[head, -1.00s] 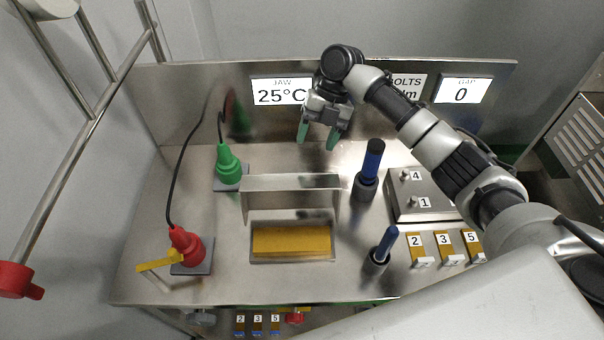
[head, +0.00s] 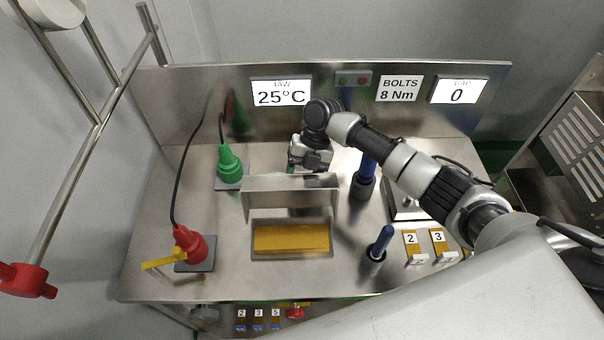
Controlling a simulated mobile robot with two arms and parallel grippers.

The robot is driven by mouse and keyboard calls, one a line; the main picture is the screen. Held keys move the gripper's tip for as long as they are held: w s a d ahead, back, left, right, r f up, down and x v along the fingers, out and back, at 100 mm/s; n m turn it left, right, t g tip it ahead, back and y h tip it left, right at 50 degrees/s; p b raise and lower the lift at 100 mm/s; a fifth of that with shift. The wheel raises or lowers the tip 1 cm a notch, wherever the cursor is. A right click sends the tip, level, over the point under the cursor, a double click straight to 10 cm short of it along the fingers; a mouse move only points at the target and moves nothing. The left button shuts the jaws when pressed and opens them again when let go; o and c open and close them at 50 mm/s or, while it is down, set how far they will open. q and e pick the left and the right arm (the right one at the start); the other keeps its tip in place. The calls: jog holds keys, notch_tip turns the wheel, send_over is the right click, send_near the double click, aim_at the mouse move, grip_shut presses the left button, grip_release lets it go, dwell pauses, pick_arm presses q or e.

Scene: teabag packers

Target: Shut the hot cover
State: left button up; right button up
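The hot cover (head: 290,188) is a bent sheet-metal flap in the middle of the bench. It stands raised at the back edge of a framed yellow-brown pad (head: 290,238), which lies exposed in front of it. My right gripper (head: 308,162) is just behind the raised cover, pointing down. A bit of green finger shows at its left, and the fingertips are mostly hidden by the cover. I cannot tell whether it touches the cover or how far its fingers are apart. My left gripper is not in view.
A green plug-like tool (head: 229,162) and a red one (head: 188,244) with cables stand at left. Blue-handled tools stand in a rear holder (head: 362,187) and a front holder (head: 376,252) at right. Numbered blocks (head: 412,246) lie front right. A display panel (head: 281,92) runs behind.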

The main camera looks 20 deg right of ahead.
grip_shut()
jog(key=shift+r, duration=0.1)
